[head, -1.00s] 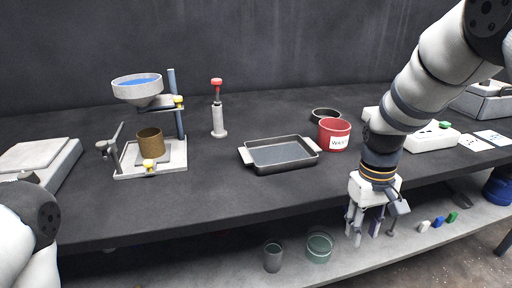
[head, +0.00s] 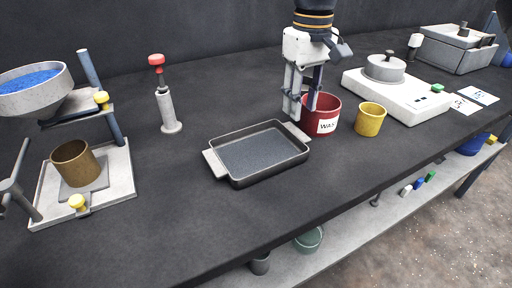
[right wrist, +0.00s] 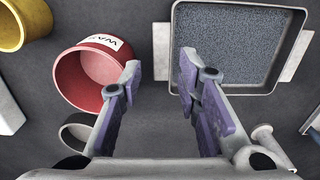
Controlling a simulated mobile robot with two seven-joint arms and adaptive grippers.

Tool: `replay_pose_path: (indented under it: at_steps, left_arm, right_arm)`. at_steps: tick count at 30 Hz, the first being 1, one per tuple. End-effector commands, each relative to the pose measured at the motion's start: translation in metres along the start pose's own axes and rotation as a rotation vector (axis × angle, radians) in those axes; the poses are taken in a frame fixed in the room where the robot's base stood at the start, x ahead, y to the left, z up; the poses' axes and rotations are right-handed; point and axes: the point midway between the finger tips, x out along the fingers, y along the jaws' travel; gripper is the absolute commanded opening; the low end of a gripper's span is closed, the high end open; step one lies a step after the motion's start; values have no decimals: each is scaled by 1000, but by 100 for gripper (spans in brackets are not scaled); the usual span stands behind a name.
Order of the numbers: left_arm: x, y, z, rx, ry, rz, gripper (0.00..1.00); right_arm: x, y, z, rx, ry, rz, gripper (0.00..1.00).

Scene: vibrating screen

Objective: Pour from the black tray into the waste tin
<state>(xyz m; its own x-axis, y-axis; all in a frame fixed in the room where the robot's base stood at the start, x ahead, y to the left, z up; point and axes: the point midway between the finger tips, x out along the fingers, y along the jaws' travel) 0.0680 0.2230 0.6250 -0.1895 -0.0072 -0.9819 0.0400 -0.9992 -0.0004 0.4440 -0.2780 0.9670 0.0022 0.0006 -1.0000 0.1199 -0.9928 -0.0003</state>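The black tray (head: 233,183) sits on the bench with dark grey grains spread over its floor and a light handle plate on two opposite sides. The waste tin (head: 324,126) is red with a white label and stands just beyond the tray's right end, partly hidden by my gripper. My right gripper (head: 301,112) points down near the tray's right handle and the tin. In the right wrist view its fingers (right wrist: 160,70) are apart and empty, with the tin (right wrist: 75,80) to the left and the tray (right wrist: 175,45) ahead on the right. My left gripper is out of view.
A yellow cup (head: 370,119) stands right of the tin, by a white scale (head: 420,103) with a lidded pan. A red-topped tool (head: 167,110) and a stand (head: 120,165) with a bowl of blue grains are left. Bench in front of the tray is clear.

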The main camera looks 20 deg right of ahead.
Motion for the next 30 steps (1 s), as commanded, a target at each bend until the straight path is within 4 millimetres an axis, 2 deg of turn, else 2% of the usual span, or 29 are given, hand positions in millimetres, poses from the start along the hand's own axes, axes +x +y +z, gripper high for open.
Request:
replay_pose_path:
  at_steps: [10,18,22,30]
  left_arm:
    - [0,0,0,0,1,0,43]
    - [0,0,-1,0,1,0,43]
    - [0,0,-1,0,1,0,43]
    - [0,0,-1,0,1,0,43]
  right_arm:
    - [57,-4,0,2,-2,-1,31]
    - [62,-3,-1,1,3,1,31]
    - [62,-3,-1,1,3,1,1]
    - [62,-3,-1,1,4,1,0]
